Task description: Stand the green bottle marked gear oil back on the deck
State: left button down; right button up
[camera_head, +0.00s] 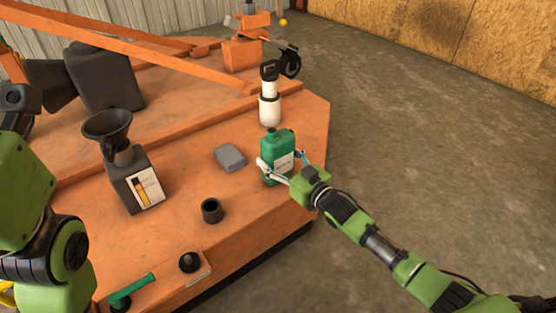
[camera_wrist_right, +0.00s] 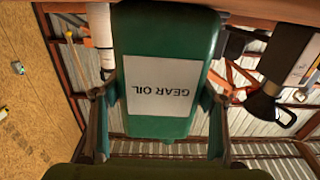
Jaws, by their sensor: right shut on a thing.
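The green gear oil bottle (camera_head: 272,148) stands upright over the right part of the orange deck (camera_head: 240,205). My right gripper (camera_head: 283,163) is shut on its body, one finger on each side. In the right wrist view the bottle (camera_wrist_right: 165,120) fills the middle, its white GEAR OIL label (camera_wrist_right: 163,87) upside down in the picture, between the fingers of my right gripper (camera_wrist_right: 160,98). I cannot tell whether its base touches the deck. My left arm shows at the left edge of the head view, but its gripper is not visible.
A grey block (camera_head: 230,159) lies just left of the bottle. A white bottle with a black top (camera_head: 269,108) stands behind it. A black cup (camera_head: 212,211), a grey can with a funnel (camera_head: 130,185) and a green-handled tool (camera_head: 132,290) are farther left. The deck's right edge is close.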

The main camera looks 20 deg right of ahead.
jog(key=shift+r, duration=0.2)
jog(key=o, duration=1.8)
jog(key=shift+f, duration=0.25)
jog(key=shift+o, duration=0.2)
